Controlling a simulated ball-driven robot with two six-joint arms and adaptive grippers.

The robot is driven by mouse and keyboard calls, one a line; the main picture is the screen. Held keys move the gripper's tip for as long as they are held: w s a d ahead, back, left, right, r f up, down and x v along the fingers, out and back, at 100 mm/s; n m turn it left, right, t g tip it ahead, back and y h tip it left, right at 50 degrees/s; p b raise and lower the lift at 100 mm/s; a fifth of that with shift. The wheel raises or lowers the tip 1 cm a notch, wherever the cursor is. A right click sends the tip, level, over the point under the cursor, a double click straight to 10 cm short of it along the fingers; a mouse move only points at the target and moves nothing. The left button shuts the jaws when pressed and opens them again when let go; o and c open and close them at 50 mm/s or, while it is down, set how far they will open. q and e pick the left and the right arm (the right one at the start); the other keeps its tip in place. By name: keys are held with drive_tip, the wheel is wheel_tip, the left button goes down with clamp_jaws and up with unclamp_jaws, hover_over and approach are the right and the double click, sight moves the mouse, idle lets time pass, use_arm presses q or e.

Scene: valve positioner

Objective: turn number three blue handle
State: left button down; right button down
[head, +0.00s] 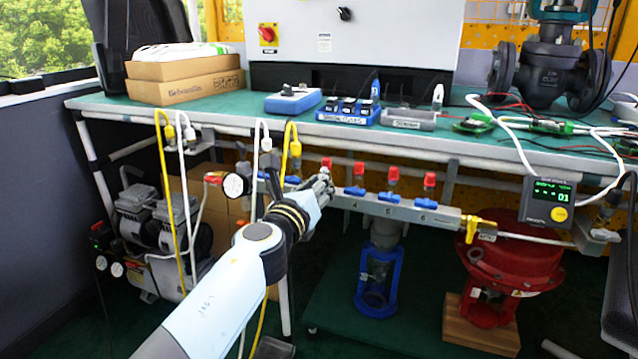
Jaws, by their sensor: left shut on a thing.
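A metal manifold bar (452,217) runs under the front edge of the green bench, with a row of small blue handles and red fittings. My left gripper (323,186) is at the bar, shut on a blue handle that it hides; by its place in the row from the left, this is the number three handle. To its right the closest blue handle (355,191) lies along the bar, with another blue handle (389,197) and the end one (424,203) beyond it. To its left a blue handle (293,180) shows. My right gripper is not in view.
A pressure gauge (234,186) and yellow and white hoses hang left of the bar. A yellow fitting (471,226) ends it at right. A blue valve (377,275) and red actuator (512,270) stand below. A cabled display (548,203) hangs at right.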

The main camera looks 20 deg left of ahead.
use_arm(q)
drive_tip(key=n, duration=0.8)
drive_tip(key=a+f+n, duration=0.1)
drive_tip(key=n, duration=0.3)
drive_tip(key=shift+n, duration=0.3)
drive_tip(key=shift+f, duration=0.1)
idle(0.3)
drive_tip(key=c, duration=1.4)
unclamp_jaws()
